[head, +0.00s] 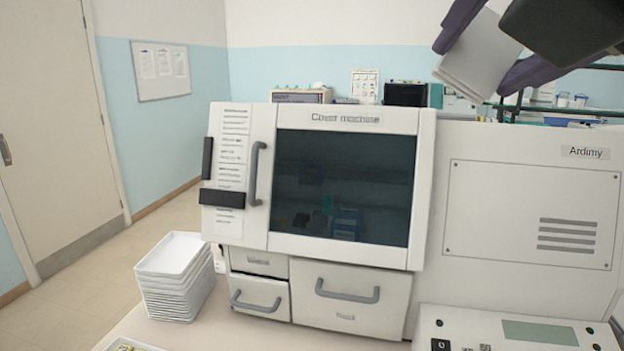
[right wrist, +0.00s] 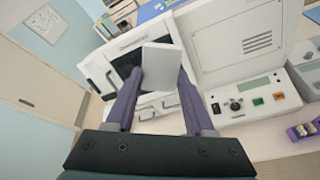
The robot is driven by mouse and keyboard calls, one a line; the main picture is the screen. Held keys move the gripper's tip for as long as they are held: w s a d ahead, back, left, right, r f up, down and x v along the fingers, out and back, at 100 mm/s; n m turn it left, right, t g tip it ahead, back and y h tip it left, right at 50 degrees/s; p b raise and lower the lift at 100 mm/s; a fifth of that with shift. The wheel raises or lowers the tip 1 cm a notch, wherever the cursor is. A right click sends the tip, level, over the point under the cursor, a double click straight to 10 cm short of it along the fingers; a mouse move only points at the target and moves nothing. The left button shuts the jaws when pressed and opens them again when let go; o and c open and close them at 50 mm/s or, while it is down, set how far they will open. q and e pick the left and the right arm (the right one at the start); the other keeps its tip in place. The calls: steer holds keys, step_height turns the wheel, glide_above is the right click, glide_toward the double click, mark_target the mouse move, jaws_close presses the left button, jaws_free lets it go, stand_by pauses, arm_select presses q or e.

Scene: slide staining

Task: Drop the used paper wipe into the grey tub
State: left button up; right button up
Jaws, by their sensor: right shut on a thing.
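My right gripper (head: 482,62) is at the top right of the head view, raised in front of the machines. Its two purple fingers are shut on a folded white paper wipe (head: 474,70). In the right wrist view the wipe (right wrist: 163,68) sits between the fingertips of the gripper (right wrist: 161,80), held clear of the counter. I see no grey tub that I can identify in either view. My left gripper does not show.
A white cover machine (head: 425,190) with a dark window stands in the middle. A stack of white trays (head: 180,290) stands to its left on the counter. A machine labelled Ardimy (head: 530,180) stands at right, with a control panel (head: 510,332) before it. Floor shows at left.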

steer(key=shift+n+y, duration=0.8)
steer(key=shift+y, duration=0.1)
steer(key=a, duration=0.1)
steer(key=s+a, duration=0.1)
steer(key=a, duration=0.1)
steer(key=s+a, duration=0.1)
steer(key=shift+a+r, duration=0.35)
steer(key=shift+r, duration=0.05)
